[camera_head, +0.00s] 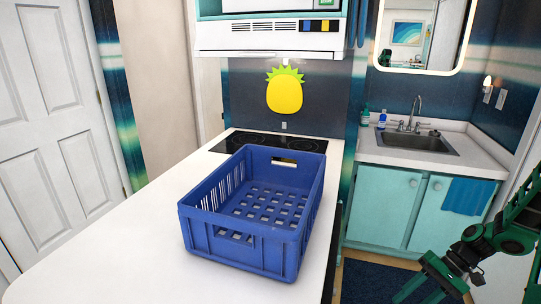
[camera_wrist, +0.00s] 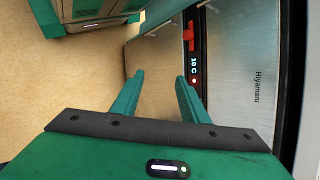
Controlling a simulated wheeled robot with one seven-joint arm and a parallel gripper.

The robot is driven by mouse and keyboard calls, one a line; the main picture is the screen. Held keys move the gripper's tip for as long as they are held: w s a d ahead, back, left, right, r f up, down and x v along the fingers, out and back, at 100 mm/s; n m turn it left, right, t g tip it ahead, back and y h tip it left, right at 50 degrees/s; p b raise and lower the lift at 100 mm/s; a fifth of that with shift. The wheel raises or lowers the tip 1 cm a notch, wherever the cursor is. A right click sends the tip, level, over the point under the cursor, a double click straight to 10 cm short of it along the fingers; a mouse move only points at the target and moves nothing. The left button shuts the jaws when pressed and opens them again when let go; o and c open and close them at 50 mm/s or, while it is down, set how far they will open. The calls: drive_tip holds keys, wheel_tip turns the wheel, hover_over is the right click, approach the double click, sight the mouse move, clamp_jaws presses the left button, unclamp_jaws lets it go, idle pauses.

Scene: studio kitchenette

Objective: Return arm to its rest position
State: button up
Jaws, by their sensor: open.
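My gripper (camera_wrist: 158,76) is open and empty, with its two green fingers apart in the wrist view. Tan floor and part of a grey surface show beyond the fingers. In the head view my green arm comes in at the right edge, with my gripper (camera_head: 428,282) low at the lower right, in front of the sink cabinet and above the dark blue mat. It is well to the right of the white counter.
A blue crate (camera_head: 262,246) stands on the white counter (camera_head: 110,240), looking empty. A cooktop (camera_head: 240,139) lies behind it. The sink (camera_head: 418,143) is at right. In the wrist view a steel appliance (camera_wrist: 238,60) with a "10 C" display stands close right of the fingers.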

drive_tip(key=s+d+r+h, duration=0.1)
drive_tip(key=s+r+h, duration=0.2)
drive_tip(key=s+r, duration=0.35)
drive_tip(key=s+d+r+h, duration=0.1)
drive_tip(key=s+r+h, duration=0.2)
drive_tip(key=r, duration=0.7)
drive_tip(key=s+r+m+t+h, duration=0.1)
drive_tip(key=s+r+h, duration=0.1)
drive_tip(key=s+r, duration=0.5)
drive_tip(key=s, duration=0.3)
drive_tip(key=shift+a+m+t, duration=0.15)
drive_tip(key=shift+m+t, duration=0.25)
drive_tip(key=shift+w+f, duration=0.2)
drive_tip(key=shift+w, duration=0.35)
